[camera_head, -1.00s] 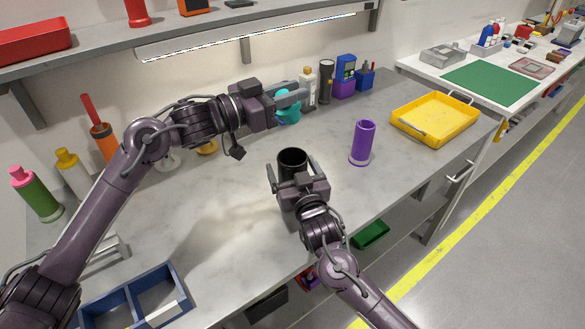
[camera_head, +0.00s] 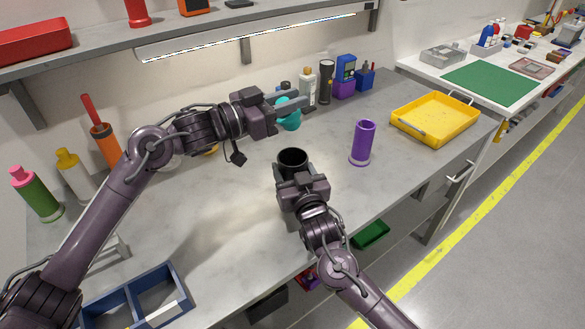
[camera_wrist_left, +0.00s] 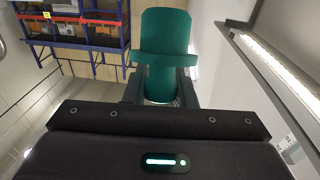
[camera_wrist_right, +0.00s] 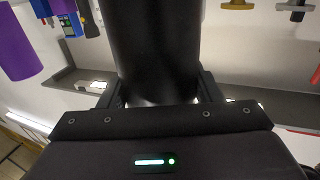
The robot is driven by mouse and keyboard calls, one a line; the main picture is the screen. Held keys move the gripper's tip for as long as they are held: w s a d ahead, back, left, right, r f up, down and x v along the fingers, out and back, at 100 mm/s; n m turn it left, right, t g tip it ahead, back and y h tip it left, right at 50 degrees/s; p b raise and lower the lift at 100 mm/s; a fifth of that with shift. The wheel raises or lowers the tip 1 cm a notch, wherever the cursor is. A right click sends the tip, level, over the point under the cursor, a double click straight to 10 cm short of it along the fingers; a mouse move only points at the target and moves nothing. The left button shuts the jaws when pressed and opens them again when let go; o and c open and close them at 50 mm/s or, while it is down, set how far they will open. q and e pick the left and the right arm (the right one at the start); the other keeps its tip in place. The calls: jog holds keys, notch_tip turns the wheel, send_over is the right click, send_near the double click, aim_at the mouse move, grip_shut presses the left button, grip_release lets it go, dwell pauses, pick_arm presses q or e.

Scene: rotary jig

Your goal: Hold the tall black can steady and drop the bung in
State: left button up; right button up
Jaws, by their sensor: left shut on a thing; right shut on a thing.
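The tall black can (camera_head: 292,158) stands upright on the bench with its open mouth up. My right gripper (camera_head: 294,176) is shut on the can from the near side; the can's dark wall (camera_wrist_right: 157,50) also fills the middle of the right wrist view between the fingers. The teal bung (camera_head: 289,118) is in my left gripper (camera_head: 287,104), which is shut on it, up and behind the can's mouth and apart from it. In the left wrist view the bung (camera_wrist_left: 164,45) sits between the fingers and shows a wider collar. The can's inside is dark.
A purple cylinder (camera_head: 362,143) stands to the right of the can. A yellow tray (camera_head: 436,136) lies farther right. Bottles and a torch (camera_head: 326,82) stand along the back. A blue divided box (camera_head: 178,281) is at the front left. The bench left of the can is clear.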

pick_arm(q)
notch_tip(320, 180, down, 10)
jog(key=o, duration=1.1)
jog(key=shift+f, duration=0.1)
jog(key=shift+c, duration=0.2)
jog(key=v, duration=1.2)
pick_arm(e)
jog(key=o, duration=1.1)
